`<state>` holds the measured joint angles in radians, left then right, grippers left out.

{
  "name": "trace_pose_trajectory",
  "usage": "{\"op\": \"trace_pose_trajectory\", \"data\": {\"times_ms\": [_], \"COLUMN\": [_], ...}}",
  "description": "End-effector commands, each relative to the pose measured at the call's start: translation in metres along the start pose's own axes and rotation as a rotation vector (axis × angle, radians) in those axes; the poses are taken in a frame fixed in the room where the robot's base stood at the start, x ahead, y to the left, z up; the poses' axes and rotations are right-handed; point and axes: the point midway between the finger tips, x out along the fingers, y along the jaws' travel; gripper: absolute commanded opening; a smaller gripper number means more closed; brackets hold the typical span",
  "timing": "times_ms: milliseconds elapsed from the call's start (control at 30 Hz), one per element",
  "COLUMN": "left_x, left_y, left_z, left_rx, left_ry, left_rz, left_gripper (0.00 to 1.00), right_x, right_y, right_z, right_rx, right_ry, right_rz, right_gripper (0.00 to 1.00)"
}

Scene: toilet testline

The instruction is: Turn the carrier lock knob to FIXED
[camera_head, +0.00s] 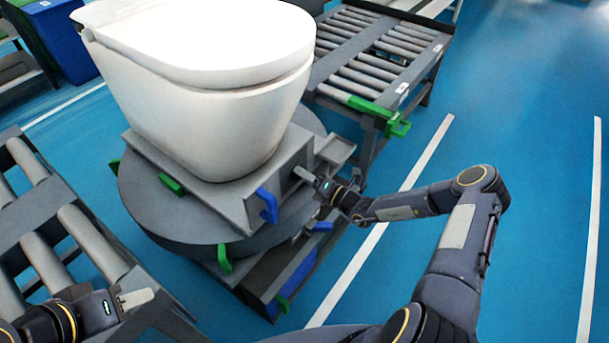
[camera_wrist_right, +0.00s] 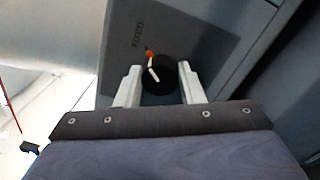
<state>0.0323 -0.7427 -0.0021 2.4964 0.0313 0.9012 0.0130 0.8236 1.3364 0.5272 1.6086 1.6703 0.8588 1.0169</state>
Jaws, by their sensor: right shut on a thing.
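The carrier lock knob (camera_wrist_right: 158,77) is a dark round knob with a white pointer line, set on the grey side panel (camera_wrist_right: 190,35) of the carrier. An orange-red mark (camera_wrist_right: 149,53) lies near the pointer's upper end, with small lettering above that I cannot read surely. My right gripper (camera_wrist_right: 160,83) has its two pale fingers on either side of the knob and is shut on it. In the head view my right gripper (camera_head: 305,175) reaches the carrier's right face, and the knob is hidden there. My left gripper (camera_head: 135,298) is at lower left, away from the carrier; its opening is unclear.
A white toilet (camera_head: 205,85) stands on the carrier, above a round grey turntable (camera_head: 180,218). Blue (camera_head: 267,205) and green (camera_head: 224,260) tabs stick out around it. Roller conveyors stand at left (camera_head: 40,240) and behind right (camera_head: 375,50). Blue floor is open at right.

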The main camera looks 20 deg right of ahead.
Motion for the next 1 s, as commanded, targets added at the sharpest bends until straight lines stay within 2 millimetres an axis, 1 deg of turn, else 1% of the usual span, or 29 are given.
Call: {"op": "trace_pose_trajectory", "data": {"times_ms": [433, 467, 600, 633, 867, 1000], "left_x": [-0.0001, -0.0001, -0.0001, -0.0001, -0.0001, -0.0006], "left_y": [0.0001, 0.0001, 0.0001, 0.0001, 0.0001, 0.0003], "left_z": [-0.0001, -0.0001, -0.0001, -0.0001, -0.0001, -0.0003], "left_rx": [0.0, 0.0, 0.0, 0.0, 0.0, 0.0], "left_ry": [0.0, 0.0, 0.0, 0.0, 0.0, 0.0], "left_rz": [0.0, 0.0, 0.0, 0.0, 0.0, 0.0], "left_gripper": [0.36, 0.36, 0.36, 0.36, 0.36, 0.36], "right_x": [-0.0002, -0.0002, -0.0002, -0.0001, -0.0002, -0.0085], "right_y": [-0.0003, -0.0003, -0.0003, -0.0002, -0.0002, -0.0004], "right_z": [0.0008, 0.0009, 0.0007, 0.0006, 0.0003, 0.0005], "right_rx": [0.011, 0.011, 0.011, 0.011, 0.01, 0.01], "right_ry": [-0.003, -0.003, -0.002, -0.002, -0.001, -0.001], "right_rz": [0.0, 0.0, -0.001, -0.001, -0.001, -0.002], "right_gripper": [0.12, 0.36, 0.54, 0.57, 0.57, 0.57]}}
